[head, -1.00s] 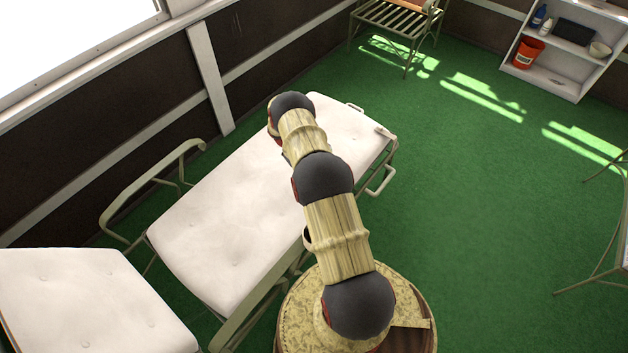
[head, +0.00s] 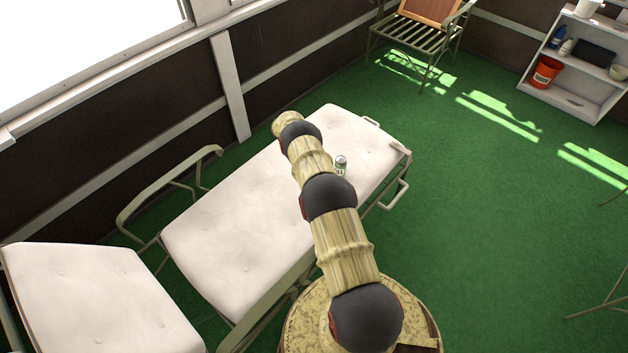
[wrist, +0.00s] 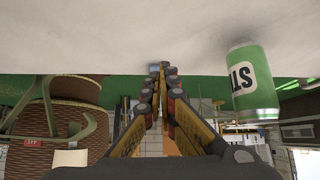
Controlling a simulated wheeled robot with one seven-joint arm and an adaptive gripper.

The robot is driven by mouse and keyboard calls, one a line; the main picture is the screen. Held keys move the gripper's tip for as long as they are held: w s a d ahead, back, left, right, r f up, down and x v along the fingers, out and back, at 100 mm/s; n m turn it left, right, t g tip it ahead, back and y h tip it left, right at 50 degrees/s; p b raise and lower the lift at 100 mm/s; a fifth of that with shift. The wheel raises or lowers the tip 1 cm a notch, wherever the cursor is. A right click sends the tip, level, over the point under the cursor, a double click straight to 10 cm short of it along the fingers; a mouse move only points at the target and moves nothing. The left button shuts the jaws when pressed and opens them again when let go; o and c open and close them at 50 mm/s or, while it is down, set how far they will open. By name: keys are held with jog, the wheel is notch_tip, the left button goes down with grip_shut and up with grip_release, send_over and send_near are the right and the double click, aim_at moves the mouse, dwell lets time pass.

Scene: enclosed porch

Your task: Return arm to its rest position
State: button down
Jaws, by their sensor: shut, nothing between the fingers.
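My gripper (wrist: 159,72) is shut and empty in the wrist view, its fingertips close to the pale cushion surface. A green and white can (wrist: 254,82) with dark lettering is to the right of the fingers, apart from them. The wrist view looks upside down, with the can's end against the cushion. In the head view the can (head: 341,165) stands upright on the white lounger cushion (head: 235,225), just right of my arm. My arm reaches out over the lounger, and my gripper is hidden behind its far end.
A second white cushion (head: 85,295) is at the lower left. A slatted chair (head: 420,35) stands at the back.

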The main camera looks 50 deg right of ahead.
jog(key=shift+w+f, duration=0.2)
jog(key=shift+w, duration=0.3)
jog(key=shift+w+f, duration=0.15)
jog(key=shift+w, duration=0.35)
